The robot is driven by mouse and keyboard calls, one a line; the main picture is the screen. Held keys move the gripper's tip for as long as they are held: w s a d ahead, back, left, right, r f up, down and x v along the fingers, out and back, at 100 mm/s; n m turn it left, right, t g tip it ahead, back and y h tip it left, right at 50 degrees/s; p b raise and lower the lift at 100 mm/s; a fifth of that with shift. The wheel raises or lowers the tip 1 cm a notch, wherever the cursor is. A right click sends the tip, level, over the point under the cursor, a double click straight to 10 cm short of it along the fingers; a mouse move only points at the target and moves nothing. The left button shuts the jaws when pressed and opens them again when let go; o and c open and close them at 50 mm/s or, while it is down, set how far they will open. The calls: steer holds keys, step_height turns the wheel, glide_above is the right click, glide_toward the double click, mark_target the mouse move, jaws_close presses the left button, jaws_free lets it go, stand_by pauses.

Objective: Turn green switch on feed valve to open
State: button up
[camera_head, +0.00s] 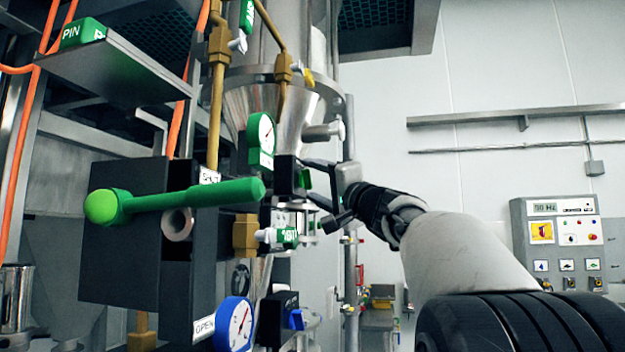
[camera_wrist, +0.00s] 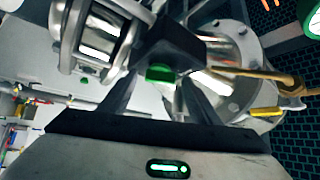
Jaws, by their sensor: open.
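A small green switch (camera_head: 306,179) sits on the right face of a black box (camera_head: 285,174) beside the steel column in the head view. In the wrist view the green switch (camera_wrist: 160,73) juts from the black box (camera_wrist: 172,42). My gripper (camera_head: 309,181) comes in from the right and is open, with its fingers pointing at the box. In the wrist view my gripper (camera_wrist: 158,84) has one finger on each side of the switch, with nothing held. I cannot tell whether either finger touches it. The valve's labels cannot be read here.
A large green-handled lever (camera_head: 190,198) juts out in the left foreground. Brass pipes (camera_head: 217,90), a green gauge (camera_head: 262,134), a blue gauge (camera_head: 233,325) and a blue switch (camera_head: 297,319) crowd the column. A control panel (camera_head: 560,235) is on the right wall.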

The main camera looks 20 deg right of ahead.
steer(key=c, duration=1.1)
steer(key=shift+o, duration=0.2)
steer(key=shift+r, duration=0.1)
